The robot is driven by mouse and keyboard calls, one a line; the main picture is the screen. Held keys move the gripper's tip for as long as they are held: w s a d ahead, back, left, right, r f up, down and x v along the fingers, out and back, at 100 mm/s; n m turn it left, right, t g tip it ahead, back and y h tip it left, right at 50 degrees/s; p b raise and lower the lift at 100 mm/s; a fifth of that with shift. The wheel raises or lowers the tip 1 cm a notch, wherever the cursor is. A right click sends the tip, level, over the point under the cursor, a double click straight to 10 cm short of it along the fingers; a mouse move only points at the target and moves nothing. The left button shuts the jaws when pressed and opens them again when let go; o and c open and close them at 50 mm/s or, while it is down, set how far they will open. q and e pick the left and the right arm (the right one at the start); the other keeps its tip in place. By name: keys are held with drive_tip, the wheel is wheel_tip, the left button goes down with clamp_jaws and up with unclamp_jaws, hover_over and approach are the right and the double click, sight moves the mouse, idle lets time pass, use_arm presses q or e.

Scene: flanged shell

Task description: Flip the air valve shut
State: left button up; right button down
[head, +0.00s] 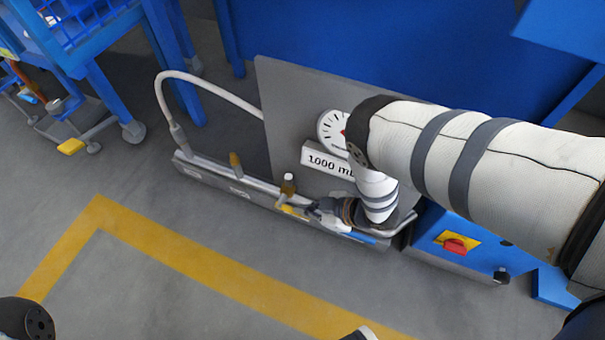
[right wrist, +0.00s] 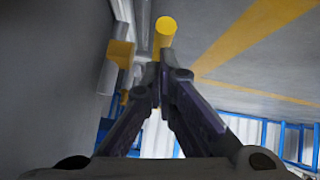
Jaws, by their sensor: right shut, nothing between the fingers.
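The air valve shows in the head view as a small brass body (head: 288,187) on the pipe along the bottom of the grey panel, with a yellow handle (head: 292,211) in front of it. My right gripper (head: 311,208) is shut and empty, with its tips just right of the yellow handle. In the right wrist view the closed fingertips (right wrist: 160,72) point at the rounded end of the yellow handle (right wrist: 165,30). I cannot tell whether they touch it. The handle's exact angle is partly hidden.
The grey panel (head: 285,100) carries a round gauge (head: 332,128) and a number plate, partly behind my right arm. A white hose (head: 202,80) arches left of it. A red knob (head: 455,246) on yellow sits at the right. The floor in front, with a yellow line (head: 200,262), is clear.

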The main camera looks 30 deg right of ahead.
use_arm(q)
drive_tip(key=shift+s+f, duration=0.1)
drive_tip(key=shift+f, duration=0.05)
use_arm(e)
drive_tip(key=shift+s+d+f, duration=0.15)
drive_tip(key=shift+s+f, duration=0.05)
drive_tip(key=shift+f, duration=0.2)
drive_tip(key=r, duration=0.1)
drive_tip(key=r+p, duration=0.2)
drive_tip(key=shift+w+a+r, duration=0.1)
drive_tip(key=shift+a+r, duration=0.15)
drive_tip(key=shift+r, duration=0.1)
use_arm(q)
drive_tip(key=shift+t, duration=0.4)
drive_tip(key=r+p, duration=0.2)
drive_tip(key=r, duration=0.1)
drive_tip(key=r+p, duration=0.1)
drive_tip(key=shift+w+r, duration=0.3)
use_arm(e)
drive_tip(key=s+d+r, duration=0.1)
drive_tip(key=s, duration=0.2)
drive_tip(key=s+d, duration=0.2)
drive_tip(key=s+d+r, duration=0.1)
drive_tip(key=s+d, duration=0.1)
drive_tip(key=s, duration=0.1)
drive_tip(key=shift+s+d+r, duration=0.15)
drive_tip(key=shift+s+r, duration=0.15)
drive_tip(key=shift+r, duration=0.05)
